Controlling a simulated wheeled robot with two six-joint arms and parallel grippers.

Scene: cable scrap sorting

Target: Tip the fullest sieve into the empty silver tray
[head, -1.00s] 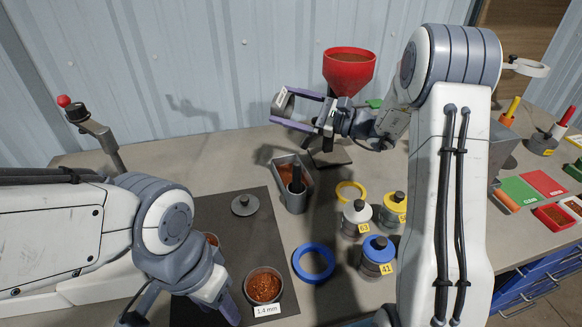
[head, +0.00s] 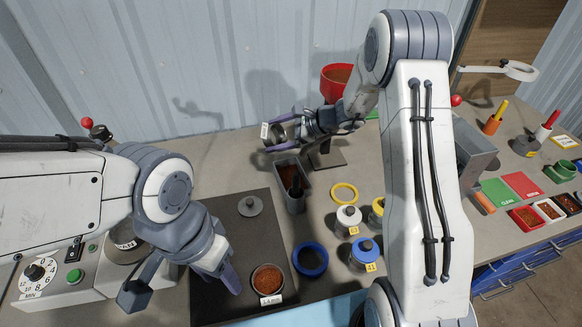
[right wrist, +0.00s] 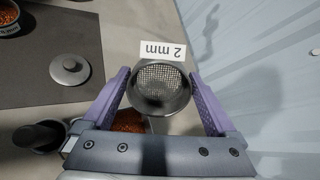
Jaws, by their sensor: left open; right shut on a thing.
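My right gripper (head: 279,131) is shut on a round metal sieve (right wrist: 160,88) labelled "2 mm". I see its bare mesh in the right wrist view, with no granules visible on it. In the head view the sieve is tilted on its side, above the back end of a grey metal tray (head: 279,166). That tray holds reddish-brown granules and a dark upright handle. A second sieve (head: 268,294), labelled "1.4 mm", stands on the dark mat, full of copper-coloured granules. My left gripper (head: 188,287) is open and empty, just left of this sieve.
A grey lid (head: 250,206) lies on the dark mat (head: 225,308). A blue ring (head: 310,273), a yellow ring (head: 344,193) and several lidded jars stand right of it. A red funnel (head: 335,76) stands behind. A shaker base with dial (head: 38,272) is at left.

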